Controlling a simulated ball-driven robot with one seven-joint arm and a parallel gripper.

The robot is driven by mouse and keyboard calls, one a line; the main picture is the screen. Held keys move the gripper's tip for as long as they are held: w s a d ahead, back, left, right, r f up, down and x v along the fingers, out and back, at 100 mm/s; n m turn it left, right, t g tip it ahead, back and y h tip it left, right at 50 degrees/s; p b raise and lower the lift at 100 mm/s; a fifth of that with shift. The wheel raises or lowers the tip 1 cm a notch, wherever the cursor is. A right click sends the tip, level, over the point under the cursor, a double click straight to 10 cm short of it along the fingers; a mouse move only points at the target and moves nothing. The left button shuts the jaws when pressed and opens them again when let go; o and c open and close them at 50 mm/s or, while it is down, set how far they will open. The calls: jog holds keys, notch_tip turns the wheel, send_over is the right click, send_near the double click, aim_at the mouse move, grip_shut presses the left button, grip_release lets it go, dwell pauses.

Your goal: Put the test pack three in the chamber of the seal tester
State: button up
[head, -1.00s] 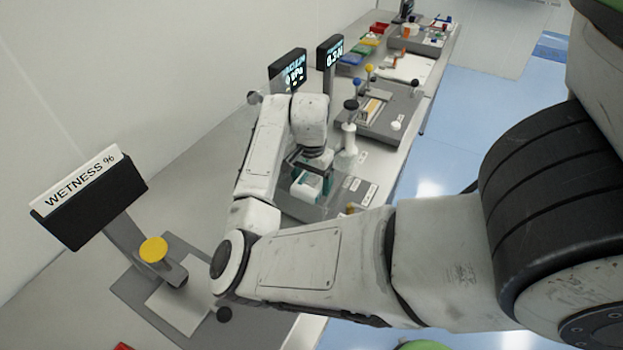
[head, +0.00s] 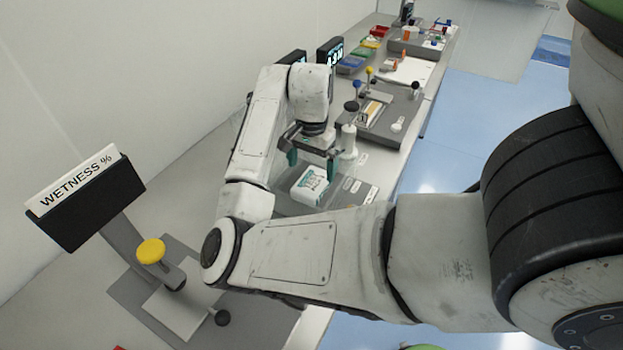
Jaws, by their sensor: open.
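A small white pack (head: 311,187) with teal markings on its top lies on a grey plate (head: 358,193) under my gripper. I take it for the test pack, but its number is too small to read. My gripper (head: 311,164) is open and empty. Its two teal-tipped fingers are spread just above and behind the pack, apart from it. The seal tester's chamber cannot be made out clearly; my arm covers much of that part of the bench.
A white post (head: 348,143) stands right of my gripper. A wetness gauge with a yellow knob (head: 151,251) stands at front left. A grey fixture with coloured knobs (head: 383,112), then coloured bins (head: 364,55), lie farther back. Blue floor runs along the right.

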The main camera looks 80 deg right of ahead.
aim_at(311, 182)
notch_tip(311, 182, up, 6)
jog(key=shift+f, duration=0.15)
dwell(1.2)
